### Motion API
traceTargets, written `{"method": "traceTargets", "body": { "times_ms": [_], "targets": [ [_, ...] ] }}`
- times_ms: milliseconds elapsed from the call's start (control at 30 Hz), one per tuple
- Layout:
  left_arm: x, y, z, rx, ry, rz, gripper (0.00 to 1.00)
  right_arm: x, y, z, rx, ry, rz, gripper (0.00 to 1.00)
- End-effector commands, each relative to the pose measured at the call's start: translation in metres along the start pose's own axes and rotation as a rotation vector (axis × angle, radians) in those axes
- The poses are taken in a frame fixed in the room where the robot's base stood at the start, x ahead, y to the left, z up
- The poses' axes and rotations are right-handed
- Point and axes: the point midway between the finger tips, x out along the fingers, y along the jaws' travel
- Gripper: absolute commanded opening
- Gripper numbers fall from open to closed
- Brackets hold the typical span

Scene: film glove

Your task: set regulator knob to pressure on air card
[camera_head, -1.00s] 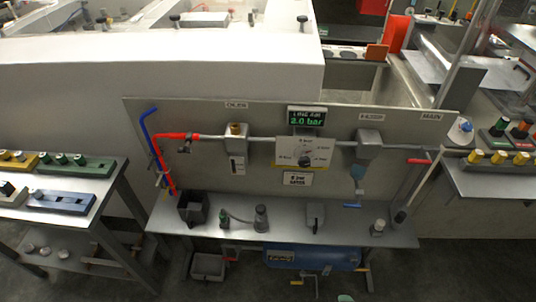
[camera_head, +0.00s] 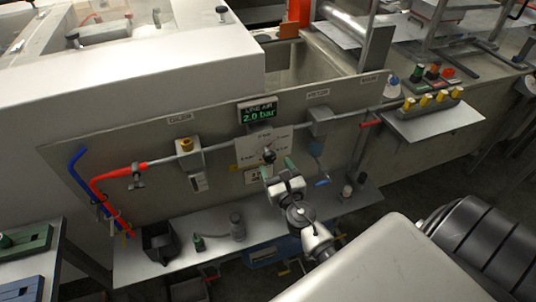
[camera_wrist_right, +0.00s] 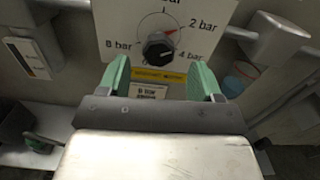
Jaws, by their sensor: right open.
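The regulator knob (camera_head: 269,156) is a small dark knob on a white dial plate (camera_head: 249,147) on the grey panel. In the right wrist view the knob (camera_wrist_right: 158,47) sits ahead of my right gripper (camera_wrist_right: 160,76), centred between its green fingers. A red mark lies on its upper right side, toward "2 bar"; "4 bar" is lower right and "8 bar" left. A small card (camera_wrist_right: 148,91) hangs below the dial; its text is too blurred to read surely. My right gripper (camera_head: 278,168) is open and empty, near the knob without visible contact. My left gripper is out of view.
The display (camera_head: 258,113) above the dial reads 2.0 bar. An oiler (camera_head: 189,155) is left of the dial and a filter (camera_head: 321,120) right. Red piping (camera_head: 105,178) runs at the left. Small items stand on the shelf (camera_head: 215,250) below.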

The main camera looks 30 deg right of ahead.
Motion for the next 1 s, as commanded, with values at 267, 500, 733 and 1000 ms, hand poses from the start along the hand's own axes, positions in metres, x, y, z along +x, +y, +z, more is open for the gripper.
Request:
{"method": "traceTargets", "body": {
  "times_ms": [267, 500, 733, 1000],
  "targets": [
    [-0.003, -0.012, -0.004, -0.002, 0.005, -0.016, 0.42, 0.041, 0.000, 0.000, 0.002, 0.000, 0.001, 0.65],
    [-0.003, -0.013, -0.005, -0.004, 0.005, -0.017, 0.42, 0.049, 0.000, -0.001, 0.003, 0.001, 0.001, 0.65],
    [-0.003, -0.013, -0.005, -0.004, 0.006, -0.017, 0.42, 0.048, 0.000, -0.001, 0.003, 0.001, 0.001, 0.54],
    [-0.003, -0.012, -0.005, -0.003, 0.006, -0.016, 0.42, 0.048, 0.000, -0.001, 0.003, 0.001, 0.001, 0.16]
  ]
}}
